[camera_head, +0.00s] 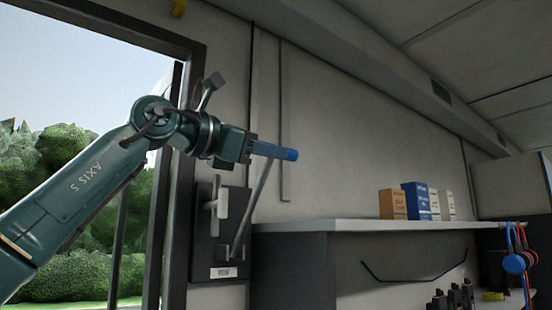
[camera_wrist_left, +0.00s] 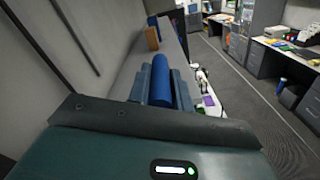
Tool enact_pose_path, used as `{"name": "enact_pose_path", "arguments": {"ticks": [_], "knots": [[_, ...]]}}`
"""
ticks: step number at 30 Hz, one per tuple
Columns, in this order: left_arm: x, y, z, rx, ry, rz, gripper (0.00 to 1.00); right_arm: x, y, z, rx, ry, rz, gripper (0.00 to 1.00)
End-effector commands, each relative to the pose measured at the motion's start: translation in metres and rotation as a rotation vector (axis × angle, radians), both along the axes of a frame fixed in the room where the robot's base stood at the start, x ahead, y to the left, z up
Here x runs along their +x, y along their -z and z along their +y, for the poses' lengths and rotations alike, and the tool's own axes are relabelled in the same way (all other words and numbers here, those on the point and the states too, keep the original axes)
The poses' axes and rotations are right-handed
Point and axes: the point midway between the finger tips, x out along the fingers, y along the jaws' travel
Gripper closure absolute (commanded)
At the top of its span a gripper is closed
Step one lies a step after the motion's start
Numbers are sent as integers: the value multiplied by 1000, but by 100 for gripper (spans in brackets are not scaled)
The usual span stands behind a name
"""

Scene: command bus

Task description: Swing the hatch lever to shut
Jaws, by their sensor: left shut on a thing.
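The hatch lever is a grey rod (camera_head: 258,200) with a blue grip (camera_head: 290,154) at its upper end. The rod rises from a dark wall panel (camera_head: 204,247) and leans to the right. My left gripper (camera_head: 254,149) is shut on the blue grip, whose free end sticks out to the right. In the left wrist view, the blue grip (camera_wrist_left: 160,72) lies between the two fingers of my left gripper (camera_wrist_left: 159,97). The fingers hide part of the grip. My right gripper is not in view.
A grey shelf (camera_head: 350,226) holds several small boxes (camera_head: 418,200) to the right of the lever. Blue and red cables (camera_head: 515,263) hang at its right end. An open doorway (camera_head: 120,225) lies left of the panel. The wall above the shelf is clear.

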Motion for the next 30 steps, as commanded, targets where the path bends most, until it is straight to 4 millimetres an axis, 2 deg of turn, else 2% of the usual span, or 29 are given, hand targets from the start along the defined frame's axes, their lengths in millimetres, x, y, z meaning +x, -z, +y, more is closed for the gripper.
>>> {"name": "enact_pose_path", "arguments": {"ticks": [6, 20, 21, 27, 30], "knots": [[7, -8, 5, -31, 0, 41, 100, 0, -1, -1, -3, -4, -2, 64], [8, -10, 6, -37, 0, 48, 100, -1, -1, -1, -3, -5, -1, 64], [8, -10, 6, -36, 0, 47, 76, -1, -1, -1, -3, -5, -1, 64], [9, -9, 6, -34, 0, 48, 60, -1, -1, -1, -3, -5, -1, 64], [9, -9, 6, -34, 0, 48, 58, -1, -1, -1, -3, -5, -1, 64]]}}
